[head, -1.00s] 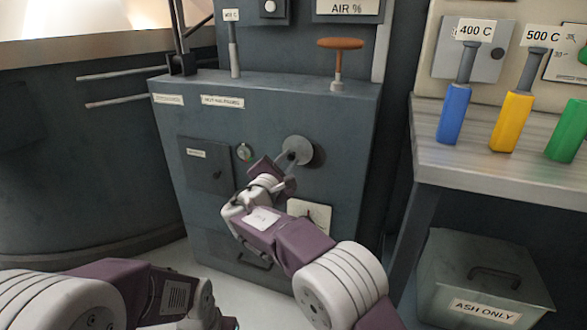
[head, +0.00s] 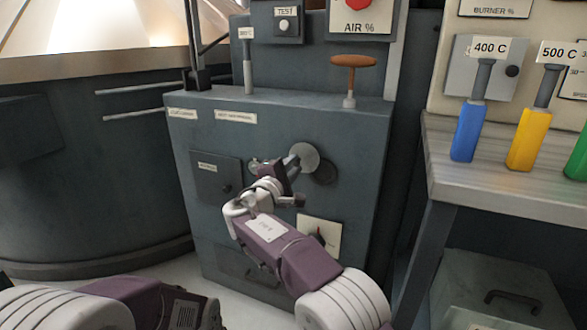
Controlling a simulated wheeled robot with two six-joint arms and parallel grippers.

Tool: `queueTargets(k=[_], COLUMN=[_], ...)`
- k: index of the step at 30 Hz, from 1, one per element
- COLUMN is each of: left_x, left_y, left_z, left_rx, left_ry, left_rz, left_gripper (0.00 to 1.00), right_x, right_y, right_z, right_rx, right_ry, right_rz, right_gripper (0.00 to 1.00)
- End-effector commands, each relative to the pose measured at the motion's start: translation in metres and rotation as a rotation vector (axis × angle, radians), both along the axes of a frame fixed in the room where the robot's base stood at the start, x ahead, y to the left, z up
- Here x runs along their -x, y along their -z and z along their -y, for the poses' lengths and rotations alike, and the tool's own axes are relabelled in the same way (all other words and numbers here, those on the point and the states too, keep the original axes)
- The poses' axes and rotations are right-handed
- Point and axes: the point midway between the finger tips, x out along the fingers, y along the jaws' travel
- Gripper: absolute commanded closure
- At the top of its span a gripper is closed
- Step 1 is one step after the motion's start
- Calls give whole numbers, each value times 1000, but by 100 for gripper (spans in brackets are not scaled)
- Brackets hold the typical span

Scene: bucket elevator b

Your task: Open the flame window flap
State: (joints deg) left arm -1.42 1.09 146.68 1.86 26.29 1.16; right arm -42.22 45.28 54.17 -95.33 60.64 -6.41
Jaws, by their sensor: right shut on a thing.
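The flame window flap looks to be the round grey disc (head: 306,154) on the front of the dark grey burner housing (head: 350,130). A dark round area (head: 324,173) shows beside it at lower right, partly covered by the disc. My right gripper (head: 290,165) is at the disc's left side, shut on the flap; its fingertips are small and partly hidden by my own wrist. Of my left arm only part shows at the bottom left; its gripper fingers are out of view.
A square panel (head: 216,176) is left of the flap, and a plate with a dial (head: 320,236) is below. An orange-topped handle (head: 353,63) stands on the housing. At right, a shelf (head: 500,170) holds blue, yellow and green handled tools above a grey box (head: 500,290).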

Motion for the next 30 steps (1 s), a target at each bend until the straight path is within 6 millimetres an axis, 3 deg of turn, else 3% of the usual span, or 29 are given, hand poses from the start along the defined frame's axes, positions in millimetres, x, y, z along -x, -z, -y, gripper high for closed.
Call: queueTargets(k=[10,11,12,13,23,30], left_x=[0,0,0,0,0,0], left_y=[0,0,0,0,-1,-12], left_z=[0,0,0,0,0,0], left_rx=[0,0,0,0,0,0], left_ry=[0,0,0,0,0,0], left_rz=[0,0,0,0,0,0], left_gripper=[64,64,64,64,64,64], right_x=[0,0,0,0,3,47], right_y=[-1,-1,-1,-1,-1,-4], right_z=[0,0,0,0,-1,-16], right_rx=[0,0,0,0,0,2], right_ry=[-2,-2,-2,-1,-1,-5], right_rz=[2,2,2,2,1,0], right_gripper=[100,74,62,58,58,58])
